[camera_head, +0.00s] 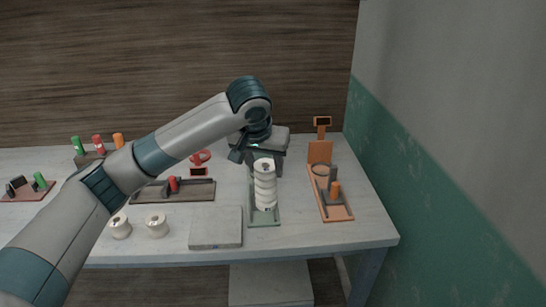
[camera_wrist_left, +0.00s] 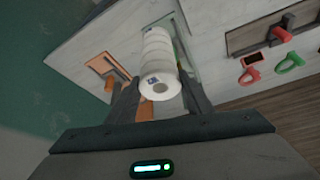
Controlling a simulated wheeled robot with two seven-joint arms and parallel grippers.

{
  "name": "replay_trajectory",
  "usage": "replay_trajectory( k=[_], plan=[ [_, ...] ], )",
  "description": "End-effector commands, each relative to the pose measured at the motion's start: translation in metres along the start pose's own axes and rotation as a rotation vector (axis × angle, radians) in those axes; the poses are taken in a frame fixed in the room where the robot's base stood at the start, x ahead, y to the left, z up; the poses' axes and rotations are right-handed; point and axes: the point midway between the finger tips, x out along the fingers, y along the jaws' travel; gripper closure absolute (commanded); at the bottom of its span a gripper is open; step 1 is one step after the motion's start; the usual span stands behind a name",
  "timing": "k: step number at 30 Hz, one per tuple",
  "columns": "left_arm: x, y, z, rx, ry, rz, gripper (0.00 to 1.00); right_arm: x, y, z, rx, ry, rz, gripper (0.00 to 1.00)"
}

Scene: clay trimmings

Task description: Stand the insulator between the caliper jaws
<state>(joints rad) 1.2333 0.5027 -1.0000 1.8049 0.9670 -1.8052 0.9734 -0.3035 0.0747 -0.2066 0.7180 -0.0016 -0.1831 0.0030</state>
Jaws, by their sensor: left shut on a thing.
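A white ribbed insulator (camera_head: 265,186) stands tall and looks upright over a long green-grey tray (camera_head: 264,220) in the head view. My left gripper (camera_head: 262,160) is shut on its upper part from behind. In the left wrist view the insulator (camera_wrist_left: 157,62) lies between the fingers of my left gripper (camera_wrist_left: 155,78), its end with a dark hole facing the camera. I cannot tell whether its foot touches the tray. Any jaws on this tray are hidden behind the insulator. An orange caliper-like fixture (camera_head: 342,213) with grey blocks and an orange knob stands to the right. My right gripper is not in view.
A dark tray (camera_head: 200,196) with a red knob lies to the left. A flat grey slab (camera_head: 217,228) and two short white spools (camera_head: 157,226) (camera_head: 120,228) lie near the front edge. Red, green and orange cylinders stand at the back left. A green-and-grey wall (camera_head: 420,200) borders the right.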

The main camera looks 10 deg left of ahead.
Motion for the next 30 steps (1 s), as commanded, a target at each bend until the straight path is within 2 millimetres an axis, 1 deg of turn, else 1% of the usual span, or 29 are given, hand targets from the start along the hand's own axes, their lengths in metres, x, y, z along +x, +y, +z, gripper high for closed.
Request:
replay_trajectory(
  k=[5, 8, 15, 18, 21, 23, 30],
  plan=[
    [0.000, -0.011, 0.027, -0.012, 0.005, -0.007, 1.00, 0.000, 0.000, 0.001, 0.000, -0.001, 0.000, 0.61],
    [0.000, -0.019, 0.047, -0.021, 0.004, -0.011, 1.00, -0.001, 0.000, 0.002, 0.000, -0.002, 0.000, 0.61],
    [-0.002, -0.039, 0.113, -0.044, -0.010, -0.020, 1.00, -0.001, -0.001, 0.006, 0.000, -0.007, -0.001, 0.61],
    [-0.004, -0.044, 0.133, -0.052, -0.019, -0.020, 1.00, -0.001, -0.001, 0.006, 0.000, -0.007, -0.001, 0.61],
    [-0.005, -0.047, 0.145, -0.056, -0.024, -0.021, 1.00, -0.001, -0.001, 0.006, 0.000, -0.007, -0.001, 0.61],
    [-0.005, -0.048, 0.148, -0.058, -0.025, -0.020, 1.00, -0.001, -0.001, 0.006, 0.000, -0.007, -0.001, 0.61],
    [-0.005, -0.048, 0.150, -0.059, -0.026, -0.020, 1.00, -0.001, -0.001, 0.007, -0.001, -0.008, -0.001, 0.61]
  ],
)
